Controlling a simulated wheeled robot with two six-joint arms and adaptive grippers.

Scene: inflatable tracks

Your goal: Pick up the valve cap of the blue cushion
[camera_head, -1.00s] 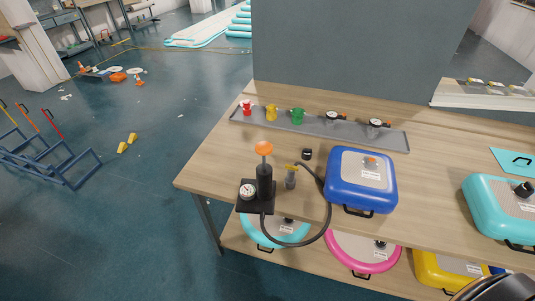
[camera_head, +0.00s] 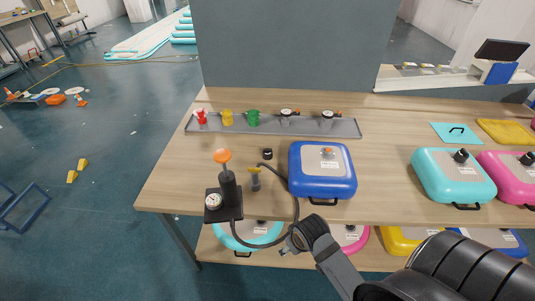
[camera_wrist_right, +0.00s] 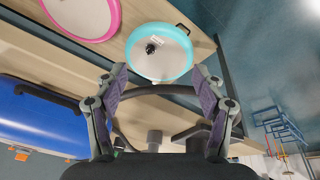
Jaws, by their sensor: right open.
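The blue cushion (camera_head: 322,184) lies on the wooden table, with an orange-topped valve (camera_head: 327,151) on its grey panel. A small black cap (camera_head: 267,153) sits on the table just left of it; I take this for the valve cap. My right gripper (camera_head: 289,244) is at the table's front edge, below and left of the cushion. In the right wrist view its fingers (camera_wrist_right: 160,72) are spread and empty. The blue cushion fills the left of that view (camera_wrist_right: 40,125); the cap is not clearly seen there. My left gripper is not in view.
A black pump (camera_head: 228,188) with a gauge and curved hose (camera_head: 297,207) stands left of the cushion, near my right gripper. A grey tray (camera_head: 270,127) with coloured valve parts lies behind. A turquoise cushion (camera_head: 455,178) is further right. More cushions lie on the lower shelf.

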